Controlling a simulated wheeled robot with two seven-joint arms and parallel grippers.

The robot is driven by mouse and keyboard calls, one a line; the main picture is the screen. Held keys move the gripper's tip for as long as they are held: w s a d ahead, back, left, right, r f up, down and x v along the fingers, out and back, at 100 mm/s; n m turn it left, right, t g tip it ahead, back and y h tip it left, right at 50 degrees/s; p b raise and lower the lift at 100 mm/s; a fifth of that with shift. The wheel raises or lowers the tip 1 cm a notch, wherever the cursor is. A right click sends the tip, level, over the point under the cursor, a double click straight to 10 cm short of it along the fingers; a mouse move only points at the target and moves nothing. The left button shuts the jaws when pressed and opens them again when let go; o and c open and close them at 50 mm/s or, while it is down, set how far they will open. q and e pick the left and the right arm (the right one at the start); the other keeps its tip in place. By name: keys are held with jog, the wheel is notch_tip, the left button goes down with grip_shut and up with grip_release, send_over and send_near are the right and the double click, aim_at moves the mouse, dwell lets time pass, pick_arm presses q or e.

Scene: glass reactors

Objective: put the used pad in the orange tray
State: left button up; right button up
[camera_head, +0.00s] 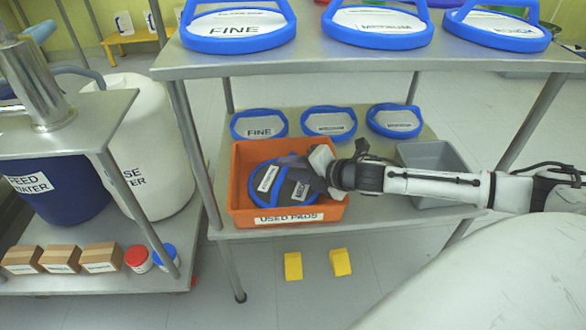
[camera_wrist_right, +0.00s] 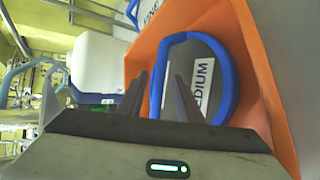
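The orange tray (camera_head: 236,196), labelled USED PADS, sits on the lower shelf. A round dark pad with a blue rim (camera_head: 262,199) lies in it, tilted, with white labels. The right wrist view shows a dark pad face marked MEDIUM (camera_wrist_right: 182,60) inside the orange tray (camera_wrist_right: 262,78). My right gripper (camera_head: 298,170) reaches into the tray from the right, over the pad. The gripper hides part of the pad. My left gripper is not in view.
A grey bin (camera_head: 436,158) stands right of the tray under my right arm. Several blue-rimmed pads, such as FINE (camera_head: 258,124), lie behind on the shelf. The upper shelf (camera_head: 300,62) overhangs with more pads. Yellow blocks (camera_head: 340,262) are on the floor.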

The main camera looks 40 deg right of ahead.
jog(key=shift+r, duration=0.1)
